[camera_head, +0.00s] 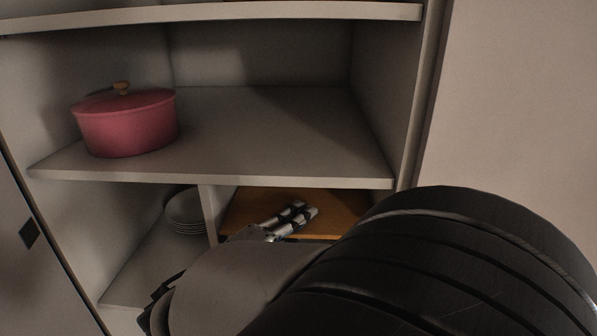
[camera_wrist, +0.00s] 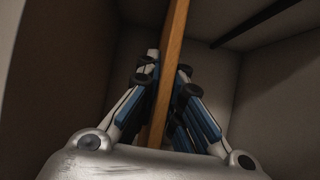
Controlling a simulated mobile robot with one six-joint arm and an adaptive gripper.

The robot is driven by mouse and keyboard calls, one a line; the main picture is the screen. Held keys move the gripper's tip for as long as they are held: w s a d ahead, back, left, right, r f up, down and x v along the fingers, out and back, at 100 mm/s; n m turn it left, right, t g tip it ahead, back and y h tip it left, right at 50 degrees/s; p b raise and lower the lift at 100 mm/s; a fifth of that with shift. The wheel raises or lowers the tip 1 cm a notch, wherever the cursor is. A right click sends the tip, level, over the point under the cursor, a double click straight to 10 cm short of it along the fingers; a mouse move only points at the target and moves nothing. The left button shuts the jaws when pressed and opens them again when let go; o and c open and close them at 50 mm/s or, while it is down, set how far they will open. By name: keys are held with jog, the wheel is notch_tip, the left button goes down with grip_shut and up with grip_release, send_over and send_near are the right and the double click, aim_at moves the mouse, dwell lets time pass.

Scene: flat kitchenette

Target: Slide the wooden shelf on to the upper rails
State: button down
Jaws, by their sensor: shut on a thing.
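The wooden shelf (camera_head: 246,206), a flat orange-brown board, is in the lower right compartment of the cupboard in the head view. In the wrist view the shelf (camera_wrist: 176,35) shows edge-on as a narrow upright strip. My gripper (camera_head: 298,213) is at the shelf's front part, and my arm hides its lower right portion. In the wrist view my gripper's fingers (camera_wrist: 166,82) are closed on both faces of the board. A dark rail (camera_wrist: 256,22) runs along a compartment wall in the wrist view, apart from the board. I cannot tell whether it is an upper or lower rail.
A fixed white shelf (camera_head: 270,150) lies above the compartment and carries a pink lidded pot (camera_head: 125,128) at left. A divider (camera_head: 208,212) separates the wooden shelf from stacked white plates (camera_head: 184,208). A cupboard door (camera_head: 28,240) stands at left.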

jog(key=shift+w, duration=0.3)
jog(key=shift+s, duration=0.1)
jog(key=c, duration=1.7)
grip_release()
jog(key=shift+o, duration=0.2)
